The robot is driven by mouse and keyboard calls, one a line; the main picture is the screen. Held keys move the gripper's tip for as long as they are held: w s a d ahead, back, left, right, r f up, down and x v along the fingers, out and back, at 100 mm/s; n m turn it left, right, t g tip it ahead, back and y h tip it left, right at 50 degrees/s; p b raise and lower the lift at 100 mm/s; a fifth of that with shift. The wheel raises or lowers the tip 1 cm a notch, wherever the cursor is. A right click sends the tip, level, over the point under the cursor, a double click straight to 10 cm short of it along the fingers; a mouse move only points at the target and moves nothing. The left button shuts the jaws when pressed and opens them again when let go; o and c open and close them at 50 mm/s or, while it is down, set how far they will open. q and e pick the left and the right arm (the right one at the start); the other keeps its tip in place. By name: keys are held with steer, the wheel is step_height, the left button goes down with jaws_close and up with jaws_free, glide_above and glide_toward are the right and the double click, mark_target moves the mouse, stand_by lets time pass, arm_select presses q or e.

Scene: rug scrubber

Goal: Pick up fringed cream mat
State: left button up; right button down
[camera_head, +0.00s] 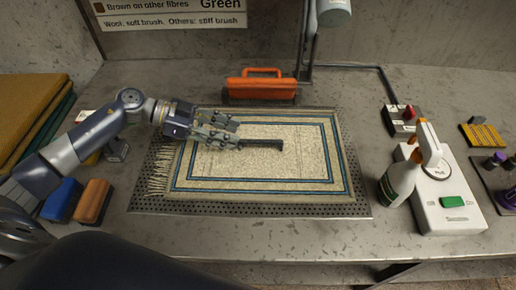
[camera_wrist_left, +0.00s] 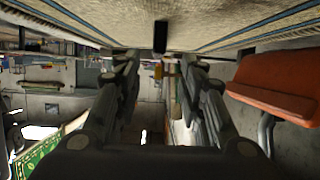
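The fringed cream mat (camera_head: 300,165) lies flat on a dark perforated plate (camera_head: 290,210) in the head view. It has blue border lines, and its fringe shows at the left end. In the left wrist view the mat (camera_wrist_left: 225,25) fills the top. My left gripper (camera_head: 236,131) is over the mat's upper left part. Its two fingers (camera_wrist_left: 160,75) are apart, with nothing held that I can see. A black bar (camera_head: 262,145) lies on the mat just right of the fingertips; a dark end (camera_wrist_left: 160,37) shows beyond the fingers. My right gripper is not in view.
An orange tool case (camera_head: 262,88) stands behind the mat. At right are a spray bottle (camera_head: 400,180), a white device (camera_head: 450,205) and a small switch box (camera_head: 402,118). Blue (camera_head: 62,200) and orange (camera_head: 93,201) blocks and folded textiles (camera_head: 30,100) lie at left.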

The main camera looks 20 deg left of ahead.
mark_target(258, 141)
arm_select(q)
steer(key=x, duration=0.3)
steer(key=shift+w+d+r, duration=0.1)
steer(key=shift+w+d, duration=0.05)
steer(key=shift+d, duration=0.05)
steer(key=p+x, duration=0.2)
steer(key=x, duration=0.2)
steer(key=shift+d, duration=0.4)
steer(key=shift+d+f, duration=0.15)
steer(key=shift+f, duration=0.15)
steer(key=shift+r, duration=0.1)
jaws_close()
